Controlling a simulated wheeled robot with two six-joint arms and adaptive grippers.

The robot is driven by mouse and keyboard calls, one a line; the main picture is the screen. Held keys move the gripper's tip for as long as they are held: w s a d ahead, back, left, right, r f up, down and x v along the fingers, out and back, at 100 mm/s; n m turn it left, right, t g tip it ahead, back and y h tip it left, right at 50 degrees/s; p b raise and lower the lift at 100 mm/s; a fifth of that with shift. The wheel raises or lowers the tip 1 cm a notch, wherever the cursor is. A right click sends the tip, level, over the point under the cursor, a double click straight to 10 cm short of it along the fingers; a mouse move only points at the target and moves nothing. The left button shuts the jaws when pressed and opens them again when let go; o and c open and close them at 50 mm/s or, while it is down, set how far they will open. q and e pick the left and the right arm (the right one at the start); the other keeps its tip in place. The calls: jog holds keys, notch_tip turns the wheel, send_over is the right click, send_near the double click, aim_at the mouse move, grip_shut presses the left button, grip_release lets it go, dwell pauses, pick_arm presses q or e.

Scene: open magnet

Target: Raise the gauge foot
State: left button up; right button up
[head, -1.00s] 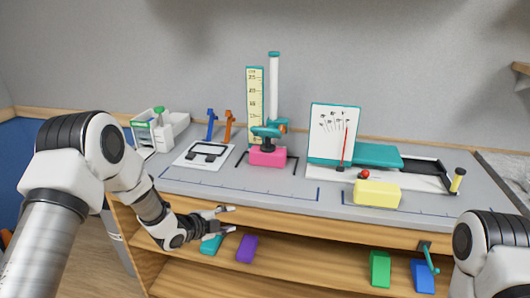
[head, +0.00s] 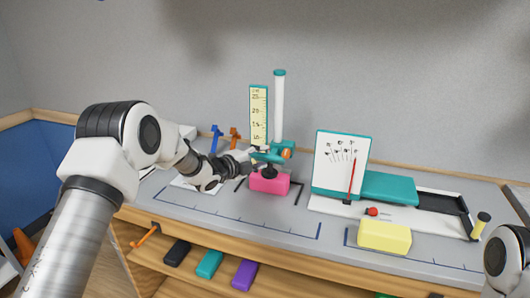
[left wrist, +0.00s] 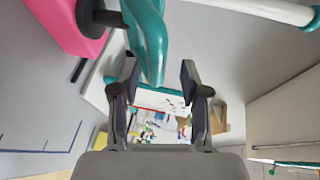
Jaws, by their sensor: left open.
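My left gripper (head: 256,160) is open at the left side of the carriage. In the left wrist view the open fingers (left wrist: 160,78) have the teal carriage's end (left wrist: 150,55) between or just beyond their tips; contact is unclear. The pink block (left wrist: 65,22) shows at upper left there. My right gripper is out of view.
A white dial board (head: 341,160) with a red pointer and a teal block (head: 390,188) stand to the right. A yellow block (head: 385,236) lies in front. Blue (head: 216,138) and orange (head: 235,138) levers stand behind my left arm. Coloured blocks lie on the lower shelf.

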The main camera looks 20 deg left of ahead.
pick_arm(q)
jog(key=x, duration=0.3)
jog(key=shift+w+f, duration=0.15)
jog(key=shift+f, duration=0.25)
jog(key=shift+s+a+r, duration=0.2)
jog(key=shift+s, duration=0.1)
jog(key=shift+s+r, duration=0.15)
jog(key=shift+c, duration=1.3)
grip_shut()
notch_tip(320, 180, up, 14)
jog(key=p, duration=0.5)
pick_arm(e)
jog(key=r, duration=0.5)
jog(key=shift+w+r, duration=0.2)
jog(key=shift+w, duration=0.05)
